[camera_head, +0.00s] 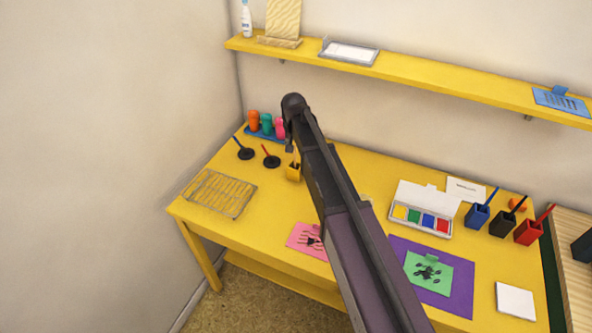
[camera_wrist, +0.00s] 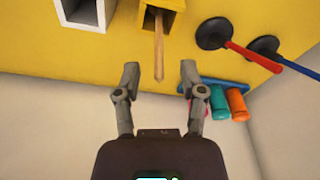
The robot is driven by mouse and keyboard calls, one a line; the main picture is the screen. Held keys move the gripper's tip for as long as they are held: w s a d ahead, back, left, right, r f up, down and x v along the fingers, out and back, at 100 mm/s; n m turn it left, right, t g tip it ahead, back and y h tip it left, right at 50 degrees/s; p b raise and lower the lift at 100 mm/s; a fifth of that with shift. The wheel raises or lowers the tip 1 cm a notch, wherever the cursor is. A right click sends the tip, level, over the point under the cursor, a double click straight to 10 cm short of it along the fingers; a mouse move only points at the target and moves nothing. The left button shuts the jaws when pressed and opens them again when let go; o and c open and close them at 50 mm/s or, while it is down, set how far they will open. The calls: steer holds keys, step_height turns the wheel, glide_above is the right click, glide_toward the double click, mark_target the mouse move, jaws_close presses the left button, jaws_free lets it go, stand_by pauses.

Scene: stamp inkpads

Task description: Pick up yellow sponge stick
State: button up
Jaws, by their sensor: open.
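A yellow holder (camera_head: 293,173) stands on the yellow table, just left of my arm in the head view. In the wrist view, a tan wooden stick (camera_wrist: 158,45) rises out of the yellow holder (camera_wrist: 178,22) toward the camera. The sponge end is hidden inside the holder. My gripper (camera_wrist: 160,70) is open, with one finger on each side of the stick's free end. In the picture the tip lies between the fingers, with gaps on both sides; I cannot tell the depth. In the head view, my arm hides most of the gripper.
A white square holder (camera_wrist: 88,12) is beside the yellow one. Black round-based pieces with a red handle (camera_wrist: 252,55) and a blue handle (camera_wrist: 292,62) stand nearby. Orange, teal and pink bottles (camera_head: 267,124) sit behind. A yellow shelf (camera_head: 430,83) spans the wall above.

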mark_target(295, 155)
steer(key=shift+w+f+b, duration=0.15)
steer(key=shift+f+b, duration=0.7)
steer(key=shift+f, duration=0.15)
steer(key=shift+w+f+b, duration=0.1)
steer(key=shift+f+b, duration=0.7)
steer(key=shift+f, duration=0.15)
jaws_close()
